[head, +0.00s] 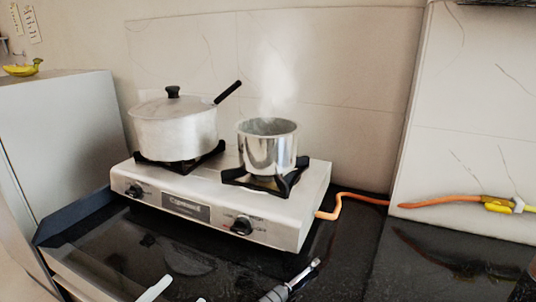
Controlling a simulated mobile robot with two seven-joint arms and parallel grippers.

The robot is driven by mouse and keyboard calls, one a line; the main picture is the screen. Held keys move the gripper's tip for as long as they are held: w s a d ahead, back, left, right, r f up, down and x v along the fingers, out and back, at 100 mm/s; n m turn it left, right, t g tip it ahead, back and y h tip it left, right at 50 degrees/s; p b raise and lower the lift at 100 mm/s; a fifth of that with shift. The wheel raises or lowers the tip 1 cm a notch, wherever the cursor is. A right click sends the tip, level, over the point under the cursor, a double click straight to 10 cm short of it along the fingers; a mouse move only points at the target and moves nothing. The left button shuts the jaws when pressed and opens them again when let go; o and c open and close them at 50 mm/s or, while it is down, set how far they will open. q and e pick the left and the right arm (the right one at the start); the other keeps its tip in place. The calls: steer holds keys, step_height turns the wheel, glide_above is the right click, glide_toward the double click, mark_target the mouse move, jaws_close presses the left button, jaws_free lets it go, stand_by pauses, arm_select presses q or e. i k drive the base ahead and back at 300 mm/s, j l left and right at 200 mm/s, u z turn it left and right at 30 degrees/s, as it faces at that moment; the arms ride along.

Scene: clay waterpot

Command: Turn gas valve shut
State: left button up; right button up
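The gas valve is a small yellow fitting (497,205) on the orange gas hose (440,201), against the tiled wall at the far right. Its white end is on the right, close to the picture edge. The exact handle angle is too small to tell. Two white tips, which look like the fingers of my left gripper (178,296), show apart at the bottom edge, over the front of the counter and far from the valve. I see nothing between them.
A white two-burner stove (270,225) carries a lidded pot (175,132) and a steaming steel pot (267,150). The dark counter (425,265) below the valve looks clear.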

mark_target(495, 205)
steer(key=k+j, duration=0.25)
steer(key=k, duration=0.15)
steer(key=k+j, duration=0.3)
steer(key=k, duration=0.05)
